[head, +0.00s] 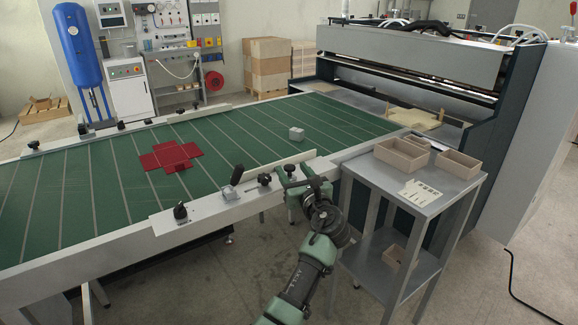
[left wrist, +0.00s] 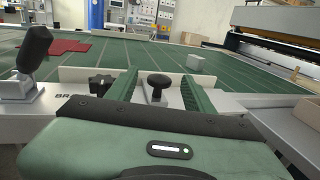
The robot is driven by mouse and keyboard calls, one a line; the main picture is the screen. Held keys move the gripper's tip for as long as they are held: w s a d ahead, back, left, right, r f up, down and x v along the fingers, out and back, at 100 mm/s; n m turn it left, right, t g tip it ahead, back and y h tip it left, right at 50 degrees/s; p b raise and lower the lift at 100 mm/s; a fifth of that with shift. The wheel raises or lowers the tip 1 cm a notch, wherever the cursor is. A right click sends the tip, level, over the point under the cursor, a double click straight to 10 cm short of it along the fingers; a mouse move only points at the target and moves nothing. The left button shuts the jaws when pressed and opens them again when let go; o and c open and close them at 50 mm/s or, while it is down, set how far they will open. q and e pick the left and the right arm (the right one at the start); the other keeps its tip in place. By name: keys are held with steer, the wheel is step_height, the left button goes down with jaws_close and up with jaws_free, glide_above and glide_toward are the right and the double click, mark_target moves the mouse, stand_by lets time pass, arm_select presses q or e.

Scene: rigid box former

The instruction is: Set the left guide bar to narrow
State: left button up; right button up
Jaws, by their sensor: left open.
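The near guide bar (head: 257,170) is a pale strip along the near edge of the green belt table. Its white mounting plate (head: 208,204) carries a grey clamp with a black handle (head: 237,175), a black star knob (head: 265,180) and a round black knob (head: 289,168). My left gripper (head: 297,175) is open at the right part of this plate. In the left wrist view the round knob (left wrist: 158,82) stands between its two green fingers, with gaps on both sides. The star knob (left wrist: 100,83) and the clamp handle (left wrist: 36,48) are left of the fingers. Scale marks cannot be read.
A red flat box blank (head: 170,156) and a small grey block (head: 296,134) lie on the green belt (head: 225,140). A far guide bar (head: 190,114) runs along the back edge. A grey side table (head: 375,170) with wooden trays stands right of my arm.

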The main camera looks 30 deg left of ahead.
arm_select(q)
steer(key=shift+x, duration=1.75)
steer(key=shift+c, duration=0.3)
jaws_close()
